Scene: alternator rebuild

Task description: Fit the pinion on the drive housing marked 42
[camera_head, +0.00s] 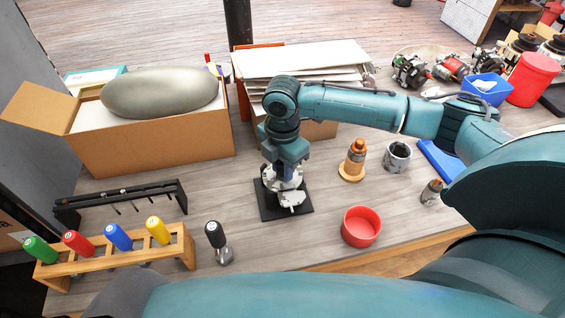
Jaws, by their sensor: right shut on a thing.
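A silver metal housing (291,197) sits on a black square plate (270,212) in the middle of the table. I cannot read any number on it. My right gripper (287,170) points down directly over the housing and is shut on a part. The fingers and the housing hide most of that part, so I cannot make out whether it is the pinion. I cannot tell whether it touches the housing. My left gripper is not in view.
A red bowl (361,227), a copper-topped part on a wooden base (351,172) and a grey cup (397,157) stand to the right. A wooden rack (118,258) of coloured-handled tools and a black-handled tool (216,238) are at left. Cardboard boxes (160,150) stand behind.

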